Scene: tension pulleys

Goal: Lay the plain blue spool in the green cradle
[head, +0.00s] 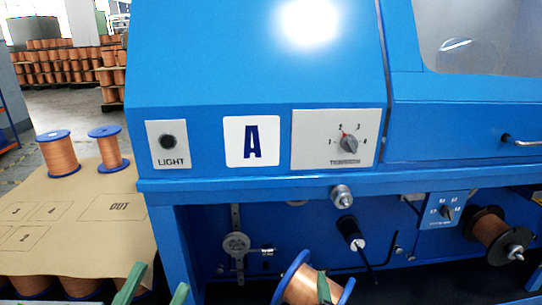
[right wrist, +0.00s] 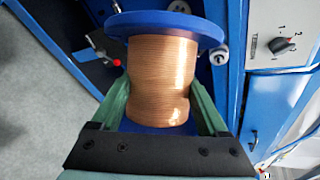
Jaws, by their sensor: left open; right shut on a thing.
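A spool with blue flanges and copper wire (head: 302,287) is at the bottom middle of the head view, tilted, in front of the blue machine. It fills the middle of the right wrist view (right wrist: 162,65). My right gripper (right wrist: 161,98) is shut on this spool, one green finger on each side of the winding. In the head view one of its fingers shows across the spool. My left gripper (head: 153,296) is open and empty at the bottom left, its lower part cut off. I cannot make out a green cradle in either view.
Two similar blue-flanged spools, one larger (head: 60,155) and one smaller (head: 109,149), stand on the brown marked board (head: 85,235). The blue machine (head: 250,60) fills the middle. A dark-flanged spool (head: 490,232) sits on its right. The marked board areas are bare.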

